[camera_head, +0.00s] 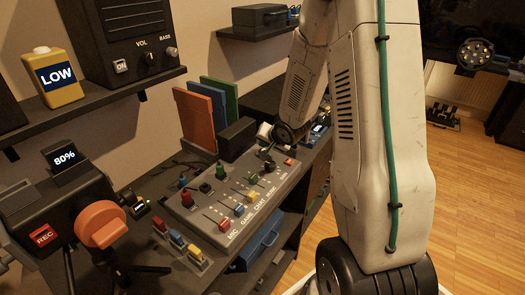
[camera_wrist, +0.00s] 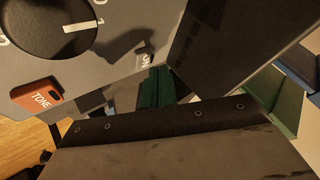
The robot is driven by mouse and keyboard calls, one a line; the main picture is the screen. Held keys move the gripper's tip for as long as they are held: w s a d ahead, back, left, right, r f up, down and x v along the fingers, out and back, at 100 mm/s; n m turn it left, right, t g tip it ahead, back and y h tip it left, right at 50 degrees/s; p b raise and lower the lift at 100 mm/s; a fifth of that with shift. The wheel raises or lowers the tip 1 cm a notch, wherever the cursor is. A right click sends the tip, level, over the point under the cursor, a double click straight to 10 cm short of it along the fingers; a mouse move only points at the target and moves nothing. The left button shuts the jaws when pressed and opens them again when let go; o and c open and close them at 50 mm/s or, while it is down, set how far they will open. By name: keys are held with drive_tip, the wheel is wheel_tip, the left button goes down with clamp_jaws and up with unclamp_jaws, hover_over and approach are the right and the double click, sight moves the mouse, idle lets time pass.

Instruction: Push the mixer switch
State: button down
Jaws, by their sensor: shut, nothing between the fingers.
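The mixer (camera_head: 236,203) is a grey sloped panel on the desk, with coloured sliders labelled MIC, GAME and CHAT. A small red switch (camera_head: 289,162) sits near its far right corner. In the wrist view, a grey panel fills the upper left, with an orange switch marked TONE (camera_wrist: 38,96) and a large dark knob (camera_wrist: 47,25). I cannot tell for sure that this switch is the red one. My gripper (camera_head: 266,132) is shut and empty just beyond the mixer's far end, partly hidden by my arm. Contact with the switch cannot be seen.
Orange, blue and green upright folders (camera_head: 205,110) stand behind the mixer. A camera with an orange lens cap (camera_head: 101,224) is at the left. A shelf with a speaker (camera_head: 125,40) and a yellow LOW bottle (camera_head: 52,78) is above. A blue toolbox (camera_head: 260,243) sits below the desk.

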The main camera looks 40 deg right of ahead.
drive_tip(key=shift+r, duration=2.9)
drive_tip(key=shift+s+d+f, duration=0.1)
drive_tip(key=s+d+f+g, duration=0.1)
drive_tip(key=s+f+n+g+h, duration=0.1)
drive_tip(key=s, duration=0.1)
drive_tip(key=shift+d+f, duration=0.15)
drive_tip(key=shift+d, duration=0.25)
drive_tip(key=s, duration=0.1)
drive_tip(key=s+d+n+g+h, duration=0.1)
drive_tip(key=s, duration=0.1)
drive_tip(key=shift+g, duration=0.3)
drive_tip(key=s+a+r+n+g+y, duration=0.1)
drive_tip(key=s+a+r+n, duration=0.1)
drive_tip(key=s+a+r, duration=0.4)
drive_tip(key=s+a+r+n+g, duration=0.1)
drive_tip(key=s+a+r+n, duration=0.2)
drive_tip(key=s+a+r, duration=0.4)
drive_tip(key=s+a+r+n+g+y, duration=0.1)
drive_tip(key=s+a+r, duration=0.5)
drive_tip(key=s, duration=0.8)
drive_tip(key=a+n+g, duration=0.1)
drive_tip(key=a, duration=0.2)
drive_tip(key=shift+s+r+n+y, duration=0.15)
drive_tip(key=shift+s+n+y, duration=0.15)
drive_tip(key=shift+n, duration=0.1)
